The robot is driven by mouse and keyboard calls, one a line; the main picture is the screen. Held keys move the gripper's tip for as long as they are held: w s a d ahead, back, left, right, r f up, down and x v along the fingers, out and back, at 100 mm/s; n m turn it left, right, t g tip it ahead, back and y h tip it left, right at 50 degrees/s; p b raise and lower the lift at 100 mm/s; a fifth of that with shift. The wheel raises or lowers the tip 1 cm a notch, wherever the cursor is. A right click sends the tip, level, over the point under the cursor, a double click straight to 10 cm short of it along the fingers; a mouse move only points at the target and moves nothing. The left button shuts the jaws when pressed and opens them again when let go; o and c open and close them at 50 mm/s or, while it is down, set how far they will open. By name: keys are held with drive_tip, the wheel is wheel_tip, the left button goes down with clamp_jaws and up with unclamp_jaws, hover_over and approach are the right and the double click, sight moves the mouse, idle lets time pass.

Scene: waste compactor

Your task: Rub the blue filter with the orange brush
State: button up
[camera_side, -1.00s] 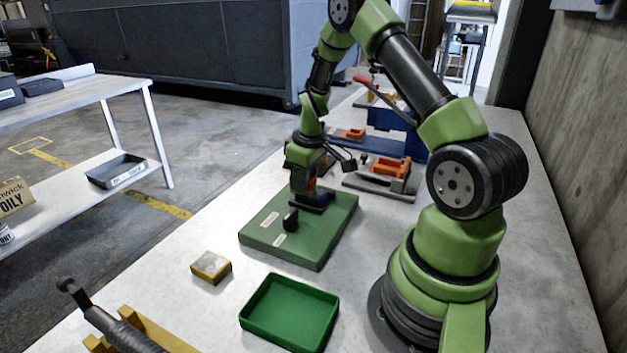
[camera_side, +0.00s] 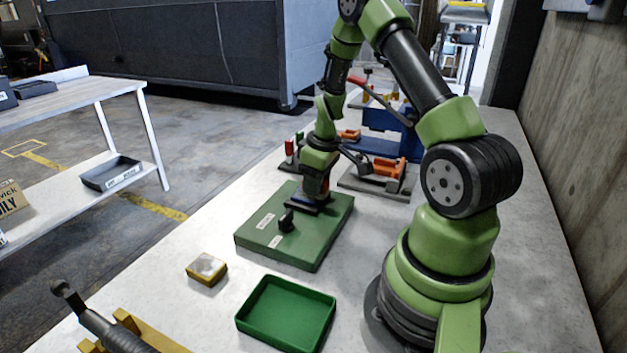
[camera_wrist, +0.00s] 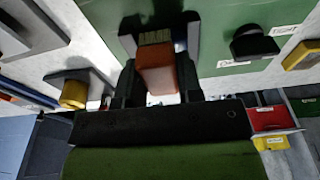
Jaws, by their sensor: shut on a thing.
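My gripper (camera_side: 320,184) is shut on the orange brush, which shows as an orange-red block (camera_wrist: 157,70) between the dark fingers in the wrist view. Its tan bristles (camera_wrist: 155,37) point away from the palm. The blue filter (camera_side: 308,205) sits in a dark frame on the green board (camera_side: 262,238), right under my gripper. In the wrist view a dark frame with a bit of blue lies around the bristle end. The brush is at the filter, but I cannot tell whether the bristles touch it. My gripper hides much of both.
A black knob (camera_side: 286,222) stands on the board in front of the filter. A green tray (camera_side: 287,312) and a yellow block (camera_side: 206,268) lie nearer the camera. A grey fixture with orange parts (camera_side: 386,168) stands behind to the right. Small coloured posts (camera_side: 290,150) stand behind the board.

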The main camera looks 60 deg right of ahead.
sight(297, 190)
drive_tip(key=shift+w, duration=2.4)
drive_tip(key=shift+w+r, duration=0.15)
drive_tip(key=shift+w, duration=0.05)
wheel_tip(297, 190, up, 8)
drive_tip(key=shift+s, duration=0.1)
